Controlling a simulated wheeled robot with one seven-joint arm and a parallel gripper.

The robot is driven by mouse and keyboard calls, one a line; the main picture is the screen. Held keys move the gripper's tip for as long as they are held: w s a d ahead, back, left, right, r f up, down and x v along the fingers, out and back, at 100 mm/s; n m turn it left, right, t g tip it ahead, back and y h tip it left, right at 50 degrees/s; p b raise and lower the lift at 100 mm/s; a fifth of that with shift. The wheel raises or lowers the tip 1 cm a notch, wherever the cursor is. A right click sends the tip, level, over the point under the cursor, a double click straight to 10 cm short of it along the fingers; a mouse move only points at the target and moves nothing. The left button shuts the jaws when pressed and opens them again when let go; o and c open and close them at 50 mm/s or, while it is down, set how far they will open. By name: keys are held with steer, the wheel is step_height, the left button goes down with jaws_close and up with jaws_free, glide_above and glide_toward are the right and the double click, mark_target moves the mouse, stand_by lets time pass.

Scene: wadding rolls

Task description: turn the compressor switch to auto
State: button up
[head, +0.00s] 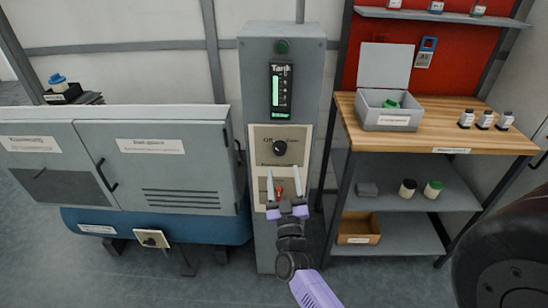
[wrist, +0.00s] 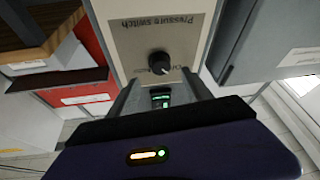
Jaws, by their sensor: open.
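A black rotary knob (head: 280,147) sits on a beige panel (head: 260,134) on the grey column. "Off" is printed above it to the left; the other word is too small to read. The knob also shows in the wrist view (wrist: 159,63), on a plate that reads "Pressure switch" upside down. I cannot tell which setting it points to. My gripper (head: 283,171) is open and empty, its fingers pointing up just below the knob in the head view. In the wrist view the knob is beyond the fingertips, apart from them.
A red part (head: 278,192) on a lower panel shows between my fingers. A grey cabinet (head: 150,165) stands left, with a small knob box (head: 151,240) low down. A workbench (head: 450,137) stands right.

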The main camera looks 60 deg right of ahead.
mark_target(280, 152)
steer(key=x, duration=0.7)
steer(key=shift+w+d+r+p, duration=0.15)
steer(key=shift+w+d+p, duration=0.1)
steer(key=shift+p, duration=0.05)
jaws_close()
